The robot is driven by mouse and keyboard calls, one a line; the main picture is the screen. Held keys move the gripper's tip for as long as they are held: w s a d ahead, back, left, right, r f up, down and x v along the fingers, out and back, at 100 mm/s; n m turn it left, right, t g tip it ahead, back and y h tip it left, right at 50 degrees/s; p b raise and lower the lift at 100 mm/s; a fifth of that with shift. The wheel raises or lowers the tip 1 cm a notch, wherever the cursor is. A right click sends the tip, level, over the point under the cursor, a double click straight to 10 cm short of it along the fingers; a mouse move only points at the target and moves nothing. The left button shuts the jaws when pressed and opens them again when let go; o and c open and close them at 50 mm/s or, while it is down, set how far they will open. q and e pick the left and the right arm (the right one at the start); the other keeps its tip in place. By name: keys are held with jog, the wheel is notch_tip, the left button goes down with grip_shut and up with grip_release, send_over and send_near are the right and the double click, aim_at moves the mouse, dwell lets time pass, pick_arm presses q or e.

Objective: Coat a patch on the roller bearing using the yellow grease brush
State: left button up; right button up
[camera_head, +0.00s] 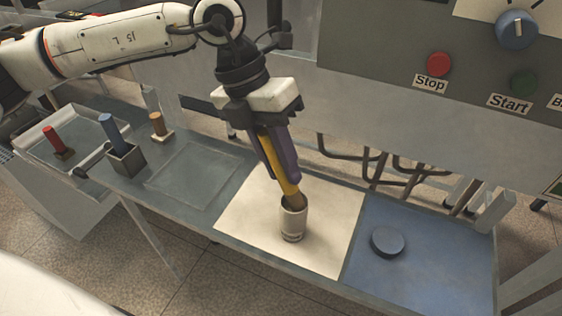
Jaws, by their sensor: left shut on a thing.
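My left gripper (280,176) is shut on the yellow brush (279,163) and holds it tilted, tip down. The brush's brown tip (295,201) is at the top of an upright beige cylinder (292,225) on a white mat (330,215). I cannot tell whether the tip touches it or is inside its mouth. A flat dark round piece (387,241) lies on a blue mat (440,245) to the right. I cannot tell for sure which of these two is the roller bearing. My right gripper is not in view.
At the left are a red-handled piece (55,139) in a tray (88,128), a blue-handled one (110,127) in a dark cup (125,160), and an orange one (157,123). The clear panel (190,178) is empty. A machine with a Stop button (438,64) stands behind.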

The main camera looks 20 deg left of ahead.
pick_arm(q)
jog(key=shift+f+b, duration=0.6)
dwell(1.6)
jog(key=shift+r+p, duration=2.15)
jog(key=shift+r, duration=1.5)
jog(key=shift+f, duration=0.1)
